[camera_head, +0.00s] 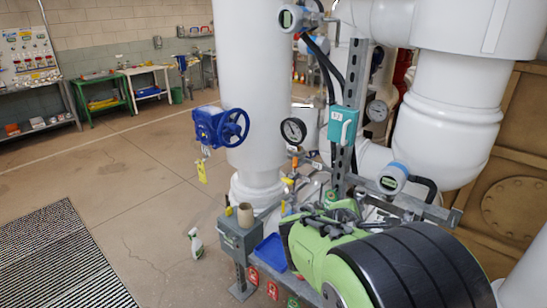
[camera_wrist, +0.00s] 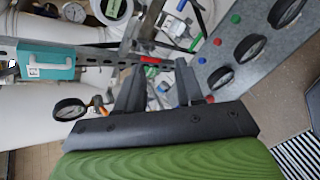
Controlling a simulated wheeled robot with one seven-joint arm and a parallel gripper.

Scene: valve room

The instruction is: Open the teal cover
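The teal cover (camera_head: 343,125) is a small box-shaped piece with a pale label, fixed to an upright perforated grey metal strut in the head view. It looks closed. In the wrist view the teal cover (camera_wrist: 47,62) is at the left, beside a perforated strut, with its label and a bar-like part showing. My gripper (camera_wrist: 160,80) has its two dark fingers apart with nothing held between them. The cover lies left of the fingers in that view, clear of them. In the head view my green and black arm fills the lower right, below the cover, and the fingertips are hard to make out.
A round black gauge (camera_head: 293,131) is left of the cover; a blue handwheel valve (camera_head: 222,126) is farther left. Thick white pipes (camera_head: 448,110) stand close around. Open floor (camera_head: 130,190) lies left.

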